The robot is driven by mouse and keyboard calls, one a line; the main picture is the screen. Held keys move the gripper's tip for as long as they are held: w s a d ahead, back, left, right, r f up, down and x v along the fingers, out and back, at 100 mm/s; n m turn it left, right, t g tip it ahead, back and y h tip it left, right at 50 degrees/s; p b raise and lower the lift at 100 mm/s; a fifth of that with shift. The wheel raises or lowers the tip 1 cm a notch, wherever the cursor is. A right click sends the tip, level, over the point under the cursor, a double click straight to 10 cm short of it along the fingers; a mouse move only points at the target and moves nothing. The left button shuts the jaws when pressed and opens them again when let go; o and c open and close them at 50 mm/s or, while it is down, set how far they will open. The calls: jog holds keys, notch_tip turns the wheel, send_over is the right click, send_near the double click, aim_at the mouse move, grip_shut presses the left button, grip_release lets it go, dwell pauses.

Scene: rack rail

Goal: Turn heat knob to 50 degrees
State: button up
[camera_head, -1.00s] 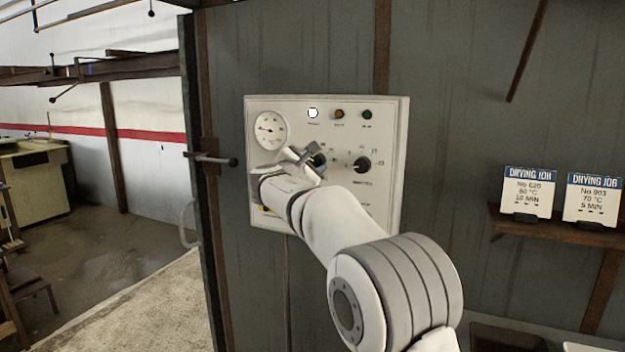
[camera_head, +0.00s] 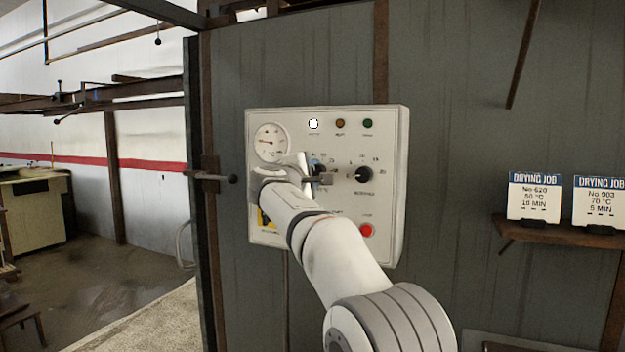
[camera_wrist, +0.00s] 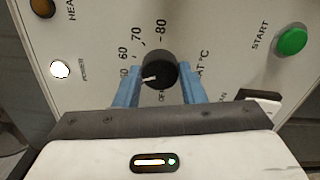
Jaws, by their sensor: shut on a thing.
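The heat knob (camera_wrist: 160,68) is black and round with a white pointer mark. In the wrist view it sits between the blue fingers of my gripper (camera_wrist: 161,74), which is shut on it. The pointer aims left and slightly down, near the partly hidden 50 mark and above OFF. The scale numbers 60, 70 and 80 run up and around the knob. In the head view my gripper (camera_head: 318,178) is at the control panel (camera_head: 390,220), and the knob is mostly hidden behind it.
A second black knob (camera_head: 363,174) is close to the right of my gripper. A dial gauge (camera_head: 270,142) is at upper left, a red button (camera_head: 367,230) below. A green START button (camera_wrist: 292,40) shows in the wrist view. Drying job cards (camera_head: 534,197) stand on a shelf at right.

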dwell(0.3)
jog(key=o, duration=1)
jog(key=shift+s, duration=0.1)
jog(key=b+v, duration=0.2)
jog(key=v, duration=0.5)
jog(key=shift+s+a, duration=0.2)
jog(key=shift+s, duration=0.1)
